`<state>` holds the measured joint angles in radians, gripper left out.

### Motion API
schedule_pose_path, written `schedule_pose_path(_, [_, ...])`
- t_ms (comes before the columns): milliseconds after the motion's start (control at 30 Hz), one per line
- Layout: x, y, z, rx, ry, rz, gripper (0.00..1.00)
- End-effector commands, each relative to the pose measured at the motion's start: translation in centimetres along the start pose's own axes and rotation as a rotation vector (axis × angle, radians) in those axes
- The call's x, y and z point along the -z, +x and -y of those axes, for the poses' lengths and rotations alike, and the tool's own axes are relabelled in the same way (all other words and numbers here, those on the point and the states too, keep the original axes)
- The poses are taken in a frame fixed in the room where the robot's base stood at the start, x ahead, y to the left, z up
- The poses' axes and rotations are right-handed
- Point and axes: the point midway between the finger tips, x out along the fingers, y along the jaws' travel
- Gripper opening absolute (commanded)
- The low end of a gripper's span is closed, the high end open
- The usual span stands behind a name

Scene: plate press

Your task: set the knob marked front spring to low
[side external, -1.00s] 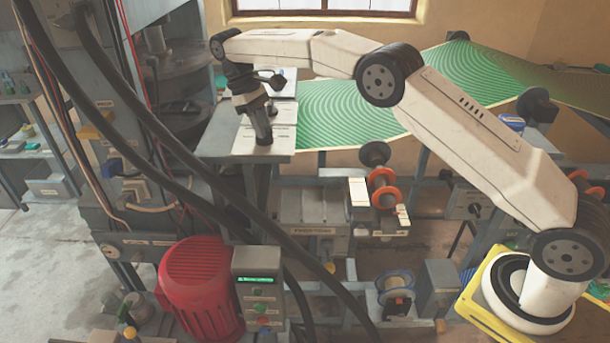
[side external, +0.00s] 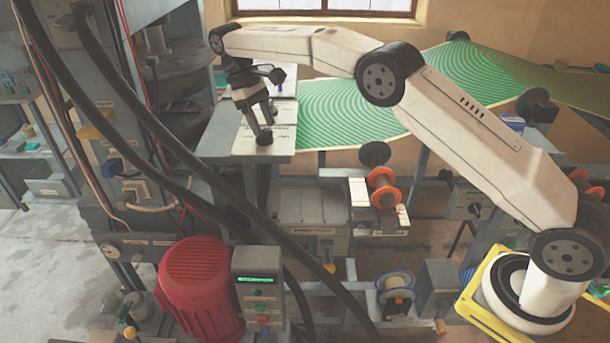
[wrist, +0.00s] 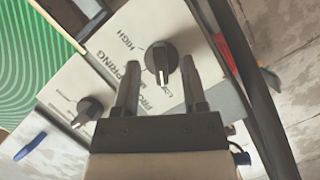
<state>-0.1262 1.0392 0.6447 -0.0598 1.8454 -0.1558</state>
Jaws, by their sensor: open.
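A black round knob (wrist: 160,55) with a white pointer line sits on a pale panel (wrist: 122,18) in the wrist view. The panel lettering includes HIGH, SPRING and what looks like LOW; part of the name is hidden behind a finger. The pointer aims down in the picture, toward the partly hidden LOW lettering. My gripper (wrist: 159,64) is open, one finger on each side of the knob, with visible gaps. In the side view my gripper (side external: 266,128) is low over the panel (side external: 245,142); the knob cannot be made out clearly there.
A second black knob (wrist: 90,108) with a white pointer is on the panel to the left. A green patterned sheet (side external: 345,108) lies beside the panel. Thick black cables (side external: 170,140) cross the side view in front of the press, near a red motor (side external: 200,285).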

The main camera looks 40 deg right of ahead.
Motion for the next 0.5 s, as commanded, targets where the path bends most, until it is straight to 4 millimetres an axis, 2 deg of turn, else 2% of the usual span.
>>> schedule_pose_path(200, [-0.7,-1.8,0.0,-0.001,0.000,-0.004,0.54])
schedule_pose_path(500, [-2.3,-2.7,0.2,-0.001,0.000,-0.003,0.54])
